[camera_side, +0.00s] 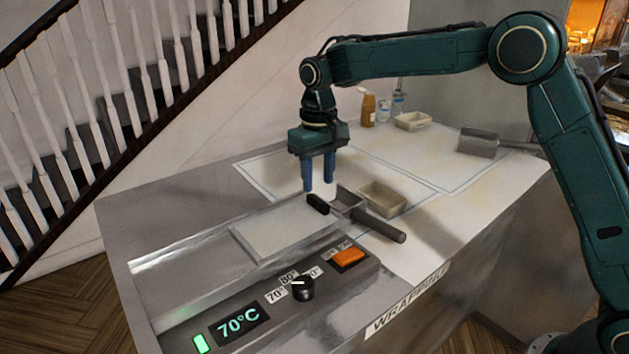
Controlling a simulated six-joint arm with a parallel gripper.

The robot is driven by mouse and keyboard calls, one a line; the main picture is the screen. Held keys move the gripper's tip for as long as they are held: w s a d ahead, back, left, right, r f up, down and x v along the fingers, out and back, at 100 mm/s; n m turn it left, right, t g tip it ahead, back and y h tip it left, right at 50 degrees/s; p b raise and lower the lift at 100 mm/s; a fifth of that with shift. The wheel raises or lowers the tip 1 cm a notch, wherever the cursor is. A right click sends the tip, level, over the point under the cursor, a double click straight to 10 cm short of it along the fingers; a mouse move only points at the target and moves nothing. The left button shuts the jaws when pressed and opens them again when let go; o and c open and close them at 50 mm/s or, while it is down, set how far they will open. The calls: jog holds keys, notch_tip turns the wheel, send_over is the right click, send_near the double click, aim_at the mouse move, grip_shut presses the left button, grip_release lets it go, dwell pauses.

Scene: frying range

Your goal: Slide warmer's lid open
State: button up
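The warmer (160,312) is a steel unit at the front left of the counter, with a lit 70°C display. Its lid (285,229) is a flat pale panel lying over the right part of the warmer's recess. A black handle (317,204) stands at the lid's far right end.
A scoop with a dark handle (381,224) lies right of the lid, beside an empty tray (382,198). An orange switch (349,258) and black knob (303,289) are on the front panel. Bottles (368,109), another tray (412,121) and a metal tool (478,142) stand farther back.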

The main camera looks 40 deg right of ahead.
aim_at(318, 199)
jog(key=shift+f, duration=2.55)
grip_shut()
